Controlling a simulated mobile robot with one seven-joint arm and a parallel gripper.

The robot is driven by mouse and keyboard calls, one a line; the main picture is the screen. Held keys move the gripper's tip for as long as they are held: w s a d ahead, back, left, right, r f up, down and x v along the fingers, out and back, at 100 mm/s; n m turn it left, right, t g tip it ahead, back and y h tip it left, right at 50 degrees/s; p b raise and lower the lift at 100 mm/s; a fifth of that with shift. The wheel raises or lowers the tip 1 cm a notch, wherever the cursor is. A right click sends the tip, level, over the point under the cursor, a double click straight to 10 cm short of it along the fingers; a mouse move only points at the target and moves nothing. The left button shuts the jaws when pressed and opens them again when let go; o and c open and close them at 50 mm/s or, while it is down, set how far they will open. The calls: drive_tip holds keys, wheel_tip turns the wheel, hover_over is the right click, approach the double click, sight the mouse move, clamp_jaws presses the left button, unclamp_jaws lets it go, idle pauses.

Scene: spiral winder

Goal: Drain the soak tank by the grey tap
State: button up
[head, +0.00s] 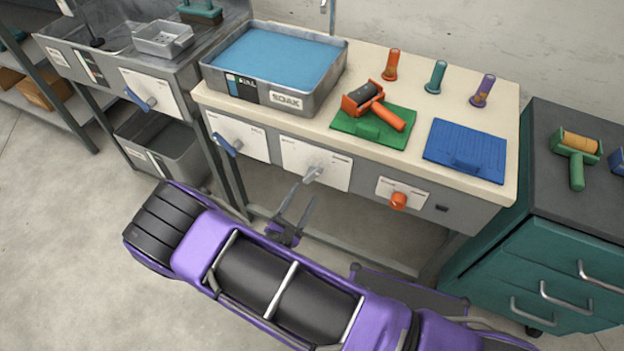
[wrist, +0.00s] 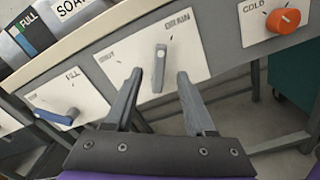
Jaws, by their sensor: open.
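The soak tank (head: 296,102) is a grey metal tub on the bench, filled with blue liquid (head: 275,55). Its front has a SOAK label and a gauge marked FULL (wrist: 27,35). The grey tap (head: 313,173) is a lever on a white plate on the bench front, below the tank. In the wrist view the grey tap (wrist: 160,68) stands nearly upright between a word on the left, apparently SHUT, and DRAIN on the right. My gripper (head: 304,194) is open and empty, just in front of the tap. In the wrist view its fingers (wrist: 160,74) flank the lever; contact is not visible.
A blue lever (head: 226,145) on a FILL plate sits left of the tap, and an orange COLD knob (head: 398,201) sits right. A roller (head: 362,97) on a green mat and a blue mat (head: 465,150) lie on the bench. A teal drawer cabinet (head: 530,240) stands right.

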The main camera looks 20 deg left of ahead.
drive_tip(key=s, duration=0.8)
drive_tip(key=shift+s+a, duration=0.35)
idle(6.8)
